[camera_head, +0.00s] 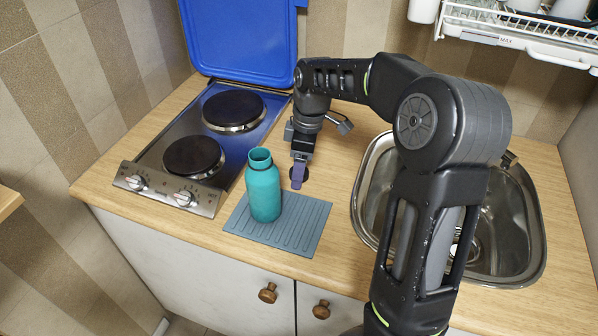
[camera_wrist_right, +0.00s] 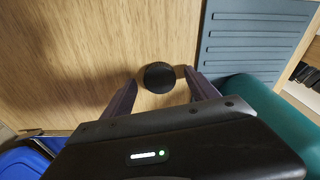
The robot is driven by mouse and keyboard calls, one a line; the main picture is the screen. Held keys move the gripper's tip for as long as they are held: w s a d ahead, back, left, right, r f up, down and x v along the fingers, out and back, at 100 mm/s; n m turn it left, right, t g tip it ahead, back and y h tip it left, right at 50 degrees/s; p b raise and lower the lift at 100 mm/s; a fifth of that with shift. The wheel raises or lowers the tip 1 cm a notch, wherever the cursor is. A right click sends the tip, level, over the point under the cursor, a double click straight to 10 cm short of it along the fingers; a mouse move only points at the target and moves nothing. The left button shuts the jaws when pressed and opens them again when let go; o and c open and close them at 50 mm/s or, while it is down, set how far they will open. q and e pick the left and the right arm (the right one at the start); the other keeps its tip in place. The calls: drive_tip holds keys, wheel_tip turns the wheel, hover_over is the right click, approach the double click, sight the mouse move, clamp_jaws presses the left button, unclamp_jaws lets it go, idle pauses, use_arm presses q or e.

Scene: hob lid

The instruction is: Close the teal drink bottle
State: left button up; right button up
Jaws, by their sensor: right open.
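The teal drink bottle (camera_head: 263,188) stands upright on a ribbed blue-grey mat (camera_head: 305,228), its neck open with no cap on it. Its teal side (camera_wrist_right: 262,105) also shows at the right of the right wrist view. A round black cap (camera_wrist_right: 159,77) lies on the wooden counter. My right gripper (camera_head: 298,178) points down just behind and right of the bottle. In the right wrist view its open fingers (camera_wrist_right: 160,84) stand either side of the cap; I cannot tell whether they touch it. My left gripper is not in view.
A two-plate hob (camera_head: 150,165) with its blue lid (camera_head: 240,40) raised is on the left. A steel sink (camera_head: 365,200) lies to the right, partly hidden by my right arm. A white dish rack (camera_head: 515,38) hangs at the top right. Bare counter lies between mat and sink.

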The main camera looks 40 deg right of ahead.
drive_tip(key=c, duration=1.4)
wheel_tip(320, 180, up, 10)
drive_tip(key=shift+r, duration=0.1)
idle(0.6)
